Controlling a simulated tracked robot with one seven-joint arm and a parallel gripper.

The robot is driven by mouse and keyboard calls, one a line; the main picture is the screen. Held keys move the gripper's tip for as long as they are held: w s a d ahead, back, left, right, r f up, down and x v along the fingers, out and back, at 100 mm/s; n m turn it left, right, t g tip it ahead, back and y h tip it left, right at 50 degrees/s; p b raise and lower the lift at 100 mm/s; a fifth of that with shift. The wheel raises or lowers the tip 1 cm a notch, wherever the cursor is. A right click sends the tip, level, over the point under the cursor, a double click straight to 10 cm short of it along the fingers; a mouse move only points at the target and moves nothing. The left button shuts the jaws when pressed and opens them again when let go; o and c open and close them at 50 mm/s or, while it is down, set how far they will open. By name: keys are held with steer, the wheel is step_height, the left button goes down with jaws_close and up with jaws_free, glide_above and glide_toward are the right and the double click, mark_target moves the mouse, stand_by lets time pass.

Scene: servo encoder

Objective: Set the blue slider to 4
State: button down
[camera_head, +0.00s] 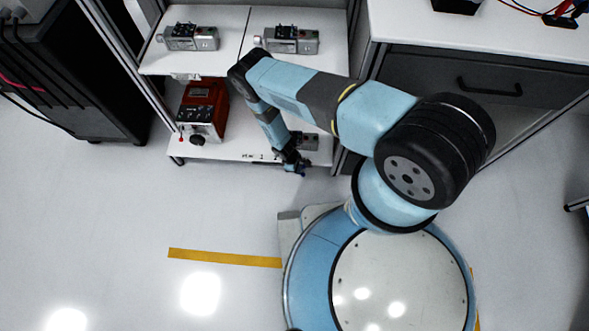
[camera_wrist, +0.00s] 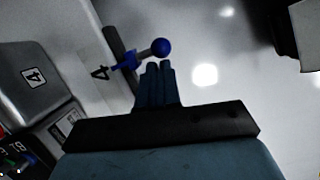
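The blue slider shows in the wrist view as a round blue knob (camera_wrist: 161,47) on a short stem, with a blue body on a dark slot along the white shelf edge. A printed 4 (camera_wrist: 99,73) is beside the blue body; I cannot tell whether they line up exactly. My gripper (camera_wrist: 159,66) has its two fingers together with nothing visible between them. The fingertips are just below the knob in the picture; whether they touch it is unclear.
The lower shelf (camera_head: 240,147) holds a red device (camera_head: 204,107) on the left and a grey box (camera_wrist: 32,80) labelled 4. Grey devices (camera_head: 191,38) stand on the upper shelf. A drawer cabinet (camera_head: 480,85) is at the right. The floor before the shelf is open.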

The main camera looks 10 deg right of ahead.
steer(key=shift+s+d, duration=0.15)
steer(key=shift+d, duration=0.2)
steer(key=w+a+r, duration=0.3)
steer(key=a+r, duration=0.4)
steer(key=r, duration=0.3)
steer(key=shift+s+r, duration=0.1)
